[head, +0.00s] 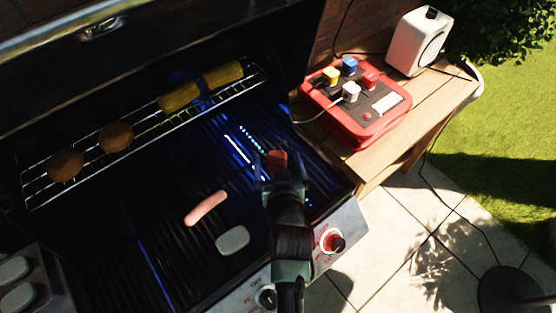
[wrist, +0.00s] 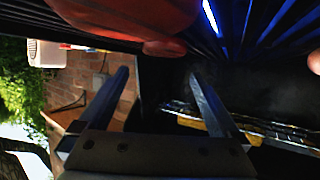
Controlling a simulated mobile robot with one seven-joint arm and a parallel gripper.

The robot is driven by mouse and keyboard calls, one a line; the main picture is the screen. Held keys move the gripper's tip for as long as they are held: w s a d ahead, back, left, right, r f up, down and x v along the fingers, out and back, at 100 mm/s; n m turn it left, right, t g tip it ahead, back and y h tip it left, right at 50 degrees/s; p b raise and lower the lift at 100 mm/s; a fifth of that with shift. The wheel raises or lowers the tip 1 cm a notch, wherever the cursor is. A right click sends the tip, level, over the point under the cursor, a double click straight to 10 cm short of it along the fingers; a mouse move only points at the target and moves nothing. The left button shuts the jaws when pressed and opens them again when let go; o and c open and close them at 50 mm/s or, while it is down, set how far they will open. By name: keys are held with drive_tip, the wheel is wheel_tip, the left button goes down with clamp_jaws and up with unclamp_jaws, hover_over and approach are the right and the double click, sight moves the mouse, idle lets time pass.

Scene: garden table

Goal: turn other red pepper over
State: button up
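A red pepper piece (head: 277,160) is at the right side of the grill grate (head: 170,235), right by my fingertips in the head view. In the wrist view the red pepper (wrist: 130,18) fills the top left, close to the camera, against the dark bars. My gripper (head: 282,173) is over the right part of the grate. In the wrist view my gripper's two fingers (wrist: 158,75) stand apart with nothing visible between them. The pepper appears beyond and to one side of them; whether a finger touches it I cannot tell. I see no second red pepper.
A pink sausage (head: 205,208) and a pale oval piece (head: 233,240) lie left of my arm. A raised wire rack (head: 150,128) behind holds two brown patties (head: 66,165) and two corn cobs (head: 222,75). A red box (head: 355,105) and white speaker (head: 417,42) stand on the wooden side table (head: 440,92).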

drive_tip(key=a+v, duration=0.1)
drive_tip(key=v, duration=1.2)
drive_tip(key=shift+d, duration=0.4)
